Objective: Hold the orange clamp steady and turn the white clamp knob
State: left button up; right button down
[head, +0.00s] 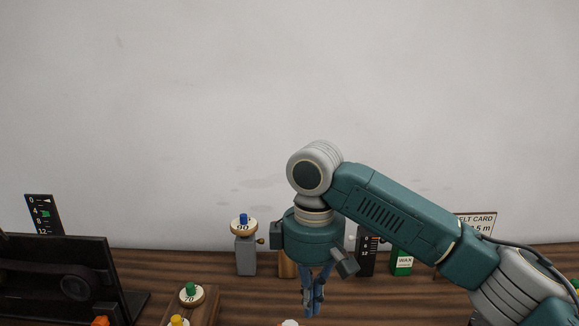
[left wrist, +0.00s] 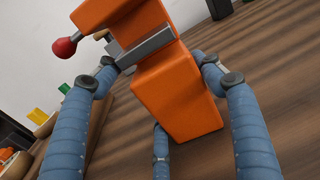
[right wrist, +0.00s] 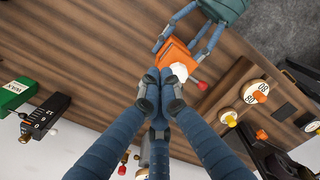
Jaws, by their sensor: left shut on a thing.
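The orange clamp (left wrist: 175,85) fills the middle of the left wrist view, with a grey jaw and a red ball handle (left wrist: 64,48). My left gripper's blue fingers (left wrist: 160,105) are around it and shut on it. In the right wrist view the clamp (right wrist: 172,54) stands on the wooden bench, with the white knob (right wrist: 179,72) on top. My right gripper (right wrist: 161,74) has its fingertips drawn together beside the knob, holding nothing visible. In the head view, my right gripper (head: 313,300) points down, and only the knob's top (head: 290,323) shows at the bottom edge.
A wooden block with numbered dials (head: 192,296) and a dark machine (head: 60,275) stand left. A grey post with a dial (head: 245,255), a black scale (head: 367,258) and a green WAX box (head: 402,263) line the back wall.

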jog(key=shift+r, duration=0.5)
